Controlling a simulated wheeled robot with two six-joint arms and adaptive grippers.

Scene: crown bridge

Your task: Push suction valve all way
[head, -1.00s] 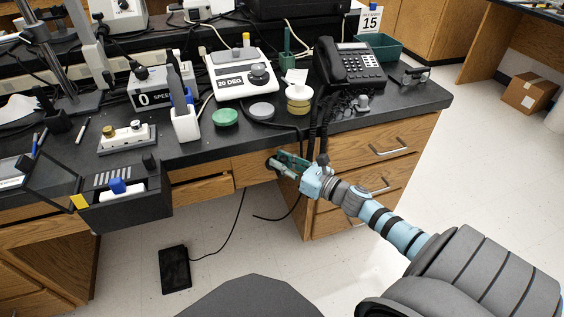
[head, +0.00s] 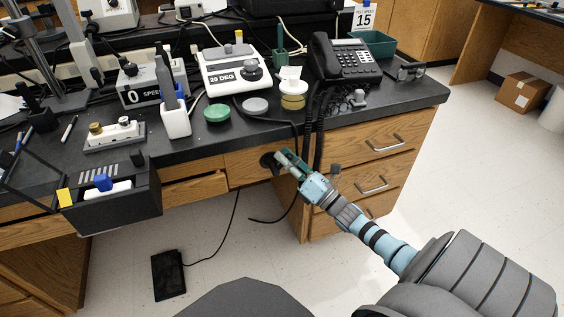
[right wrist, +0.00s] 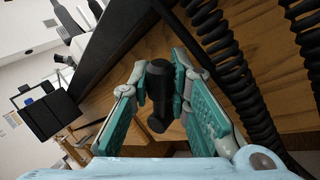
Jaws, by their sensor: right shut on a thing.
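The suction valve appears to be a black cylindrical knob (right wrist: 158,97). In the right wrist view it sits between the two green-padded fingers of my right gripper (right wrist: 160,78). In the head view a dark round fitting (head: 267,161) shows on the wooden desk front, under the counter edge. My right gripper (head: 283,158) is at this fitting there, its arm coming in from the lower right. It is shut on the black knob. How far the valve is pushed in cannot be told. My left gripper is not in view.
Black coiled cords (right wrist: 232,75) hang close beside the gripper. A phone (head: 343,60), a scale-like device (head: 232,72) and a white pen holder (head: 175,120) stand on the black counter. A dark box (head: 112,200) juts out at the left. The floor in front holds a black pedal (head: 168,275).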

